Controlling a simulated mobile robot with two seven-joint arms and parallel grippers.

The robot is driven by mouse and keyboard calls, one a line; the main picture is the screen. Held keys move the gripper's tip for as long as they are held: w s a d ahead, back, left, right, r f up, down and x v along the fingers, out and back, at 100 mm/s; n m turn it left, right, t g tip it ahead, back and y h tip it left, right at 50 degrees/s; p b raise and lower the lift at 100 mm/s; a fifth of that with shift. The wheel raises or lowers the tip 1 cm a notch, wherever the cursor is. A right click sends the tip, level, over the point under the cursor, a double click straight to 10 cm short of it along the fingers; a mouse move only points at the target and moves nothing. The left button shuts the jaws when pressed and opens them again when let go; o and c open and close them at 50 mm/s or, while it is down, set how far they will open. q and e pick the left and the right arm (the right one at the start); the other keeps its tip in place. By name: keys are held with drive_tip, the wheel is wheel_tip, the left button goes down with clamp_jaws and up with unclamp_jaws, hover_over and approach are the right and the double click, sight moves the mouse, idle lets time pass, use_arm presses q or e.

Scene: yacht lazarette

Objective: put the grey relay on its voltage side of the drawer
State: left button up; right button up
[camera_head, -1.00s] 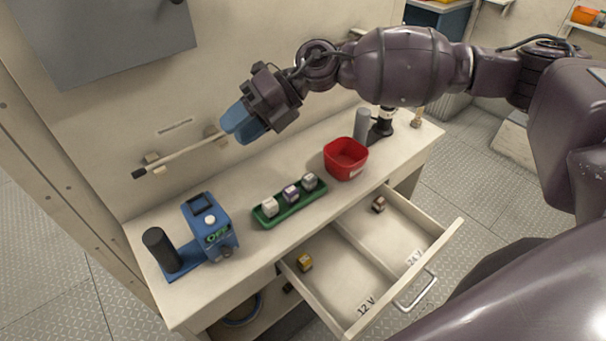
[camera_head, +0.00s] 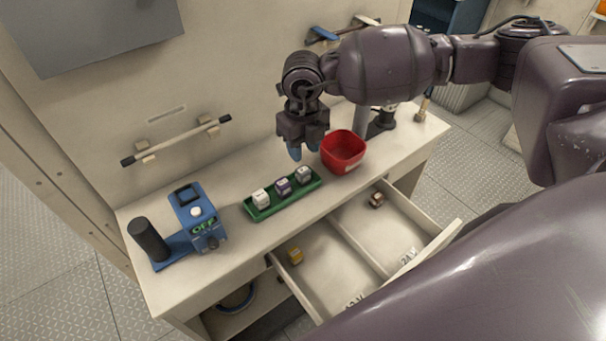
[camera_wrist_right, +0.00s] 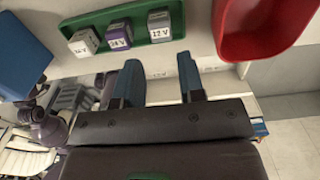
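The grey relay (camera_head: 303,175) sits at the right end of a green tray (camera_head: 262,211) on the bench. A purple relay (camera_head: 283,187) and a white relay (camera_head: 261,198) stand beside it. In the right wrist view the grey relay (camera_wrist_right: 159,26) has a label that appears to read 12 V. My right gripper (camera_head: 304,151) is open and empty, pointing down just above and behind the grey relay. The open drawer (camera_head: 335,262) has a divider, with 12 V marked on the left side and 24 V on the right. My left gripper is not in view.
A yellow relay (camera_head: 295,256) lies in the 12 V side and a brown relay (camera_head: 376,200) in the 24 V side. A red bin (camera_head: 343,152) stands close right of the tray. A blue device reading OFF (camera_head: 197,217) stands left.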

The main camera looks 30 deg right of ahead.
sight(303, 169)
drive_tip(key=shift+w+f+p, duration=0.15)
drive_tip(key=shift+f+p, duration=0.15)
drive_tip(key=shift+f, duration=4.05)
drive_tip(key=c, duration=0.6)
